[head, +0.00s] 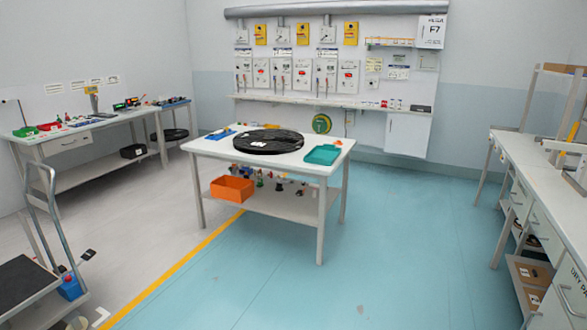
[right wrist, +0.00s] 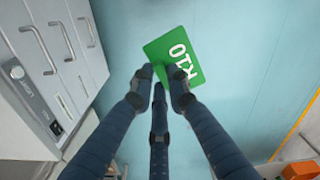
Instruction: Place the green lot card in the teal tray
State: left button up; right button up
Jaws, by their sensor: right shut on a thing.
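The green lot card (right wrist: 160,45), marked K10 in white, shows in the right wrist view at the fingertips of my right gripper (right wrist: 162,80). The gripper is shut on the card's near edge and holds it out over the blue floor. The teal tray (head: 323,154) lies on the right end of the white table in the middle of the head view. No card can be made out in it. Neither of my grippers shows in the head view.
A black round disc (head: 270,141) takes up the middle of the white table (head: 213,151). An orange bin (head: 232,188) sits on its lower shelf. A workbench with drawers (head: 540,210) stands at the right. Blue floor (head: 400,250) between is clear.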

aim_at(323, 154)
jog(key=i+l, duration=0.15)
jog(key=i, duration=0.35)
jog(key=i+l, duration=0.2)
jog(key=i, duration=0.3)
jog(key=i+l, duration=0.15)
jog(key=i, duration=0.35)
jog(key=i+l+u, duration=0.1)
jog(key=i, duration=0.45)
